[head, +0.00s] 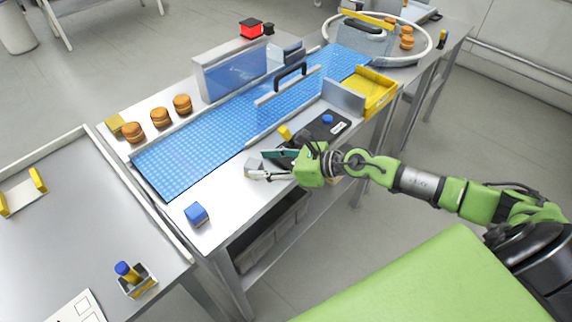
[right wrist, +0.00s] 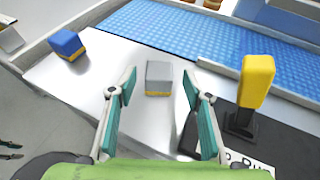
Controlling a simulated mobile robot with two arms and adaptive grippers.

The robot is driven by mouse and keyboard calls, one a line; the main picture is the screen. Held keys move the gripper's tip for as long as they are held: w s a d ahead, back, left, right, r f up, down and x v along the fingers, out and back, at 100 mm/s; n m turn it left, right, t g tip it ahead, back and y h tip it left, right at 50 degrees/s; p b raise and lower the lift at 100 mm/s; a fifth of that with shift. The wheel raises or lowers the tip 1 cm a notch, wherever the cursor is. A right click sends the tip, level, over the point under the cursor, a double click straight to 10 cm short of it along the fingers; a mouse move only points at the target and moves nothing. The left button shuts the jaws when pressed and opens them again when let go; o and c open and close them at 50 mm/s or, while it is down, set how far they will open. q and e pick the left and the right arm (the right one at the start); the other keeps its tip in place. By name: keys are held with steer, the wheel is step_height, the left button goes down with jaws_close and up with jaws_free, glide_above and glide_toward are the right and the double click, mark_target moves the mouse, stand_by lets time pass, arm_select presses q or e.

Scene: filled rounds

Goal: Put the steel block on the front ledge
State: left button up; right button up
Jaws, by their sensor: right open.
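The steel block (right wrist: 159,78), grey with a yellow lower band, appears in the right wrist view on the bare metal front ledge (right wrist: 120,60). It lies between and slightly beyond the two fingers of my right gripper (right wrist: 159,95), which is open, with gaps on both sides. My left gripper is not in view.
A blue block (head: 196,214) stands on the ledge to the left. A yellow upright handle (right wrist: 255,85) on a black base stands right of the gripper. The blue belt (head: 200,150) runs behind, with a black-handled gate (head: 288,80). Round buns (head: 160,117) sit behind the belt.

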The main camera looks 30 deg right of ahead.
steer(key=b+v, duration=0.3)
steer(key=v, duration=0.5)
stand_by(0.4)
